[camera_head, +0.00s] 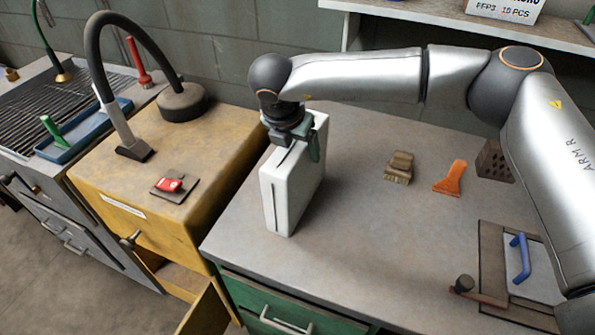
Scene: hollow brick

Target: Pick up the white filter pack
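The white filter pack (300,197) is a pale upright box near the left edge of the grey worktop. My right gripper (296,150) comes down over its top end, with fingers against opposite sides of the pack. It looks shut on the pack, though the far finger is partly hidden. The pack's lower end is at or just above the worktop; I cannot tell if they touch. My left gripper is not in view.
The grey worktop (372,240) holds a brown brush-like block (399,167), an orange scraper (450,178), a perforated brick (494,161) and a blue-handled plate (522,260). A yellow cabinet (212,165) with a red-topped switch (169,185) stands left. The worktop's middle front is clear.

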